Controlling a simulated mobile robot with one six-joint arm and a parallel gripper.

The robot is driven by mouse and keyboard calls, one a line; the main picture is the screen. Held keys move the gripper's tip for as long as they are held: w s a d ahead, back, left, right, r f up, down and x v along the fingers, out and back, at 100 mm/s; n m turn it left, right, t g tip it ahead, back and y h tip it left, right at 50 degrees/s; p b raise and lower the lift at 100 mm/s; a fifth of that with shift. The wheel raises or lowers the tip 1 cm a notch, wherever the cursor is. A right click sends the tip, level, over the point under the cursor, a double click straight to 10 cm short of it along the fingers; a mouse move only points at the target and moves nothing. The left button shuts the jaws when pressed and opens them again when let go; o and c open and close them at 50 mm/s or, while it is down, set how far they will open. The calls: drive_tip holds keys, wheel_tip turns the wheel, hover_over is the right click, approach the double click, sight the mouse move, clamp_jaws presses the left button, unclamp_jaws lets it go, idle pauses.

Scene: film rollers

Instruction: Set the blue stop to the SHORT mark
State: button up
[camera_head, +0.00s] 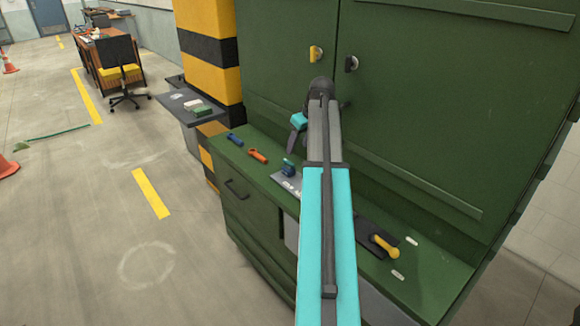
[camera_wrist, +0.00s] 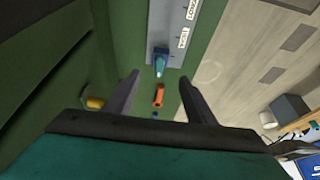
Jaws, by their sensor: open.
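The blue stop (camera_head: 289,170) sits on a grey plate (camera_head: 284,182) on the green bench top, partly beside my arm. In the wrist view the blue stop (camera_wrist: 160,60) stands near the plate's lower end. A small white label, apparently SHORT (camera_wrist: 184,38), lies a little above and right of it; another label, LONG (camera_wrist: 193,8), is farther up at the top edge. My gripper (camera_wrist: 160,77) is open and empty, with its fingers either side of the stop in the picture and apparently above it. In the head view my gripper (camera_head: 298,128) hangs over the bench.
A blue handle (camera_head: 235,139) and an orange handle (camera_head: 257,155) lie left of the plate. A yellow-handled lever (camera_head: 384,245) is on the right, near white labels. The tall green cabinet (camera_head: 430,110) rises close behind the bench. The floor (camera_head: 100,240) at left is open.

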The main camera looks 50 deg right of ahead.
sight(291, 163)
drive_tip(key=shift+p+x, duration=1.35)
drive_tip(key=shift+x, duration=5.3)
drive_tip(key=shift+s, duration=0.1)
drive_tip(key=shift+c, duration=0.3)
clamp_jaws()
drive_tip(key=shift+s+f, duration=0.1)
